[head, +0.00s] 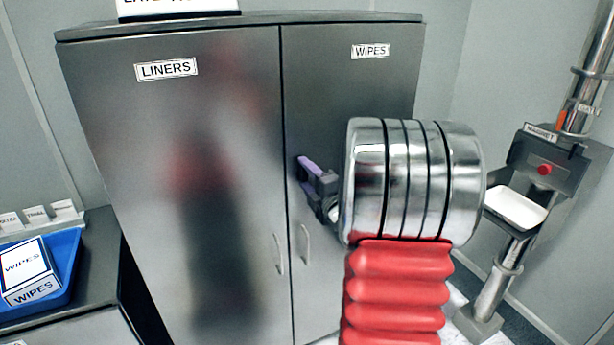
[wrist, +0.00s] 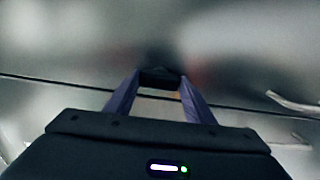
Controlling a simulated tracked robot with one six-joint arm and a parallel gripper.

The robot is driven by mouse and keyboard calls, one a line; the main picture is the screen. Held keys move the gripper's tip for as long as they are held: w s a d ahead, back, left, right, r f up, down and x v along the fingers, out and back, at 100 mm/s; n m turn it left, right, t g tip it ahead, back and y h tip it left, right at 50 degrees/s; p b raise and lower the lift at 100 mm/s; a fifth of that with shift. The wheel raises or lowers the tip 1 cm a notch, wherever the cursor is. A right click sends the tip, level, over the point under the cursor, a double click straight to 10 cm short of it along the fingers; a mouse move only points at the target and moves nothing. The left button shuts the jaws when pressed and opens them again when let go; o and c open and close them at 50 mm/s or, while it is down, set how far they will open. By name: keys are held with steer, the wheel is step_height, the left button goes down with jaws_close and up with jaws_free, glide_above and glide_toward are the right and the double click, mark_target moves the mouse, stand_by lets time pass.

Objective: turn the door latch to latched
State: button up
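My gripper (head: 308,165) has purple fingers and is at the front of the grey two-door cabinet, close to the seam between the doors. In the wrist view my gripper (wrist: 161,80) has its two fingers well apart. A small dark piece (wrist: 160,75), probably the door latch, lies between the fingertips near the seam. I cannot tell whether the fingers touch it. The latch's angle is not clear in either view; in the head view my gripper mostly hides that spot. The left door (head: 190,130) is labelled LINERS and the right door (head: 345,90) WIPES. Both doors look closed.
Two curved door handles, left (head: 280,255) and right (head: 302,243), sit below my gripper beside the seam. A blue tray (head: 68,262) with a WIPES box (head: 28,270) is on the left counter. A MAGNET stand (head: 545,165) with a white tray is at right.

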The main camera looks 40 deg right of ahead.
steer(key=o, duration=0.4)
steer(key=v, duration=1.3)
steer(key=shift+s+a, duration=0.2)
steer(key=shift+s, duration=0.15)
steer(key=shift+f, duration=0.1)
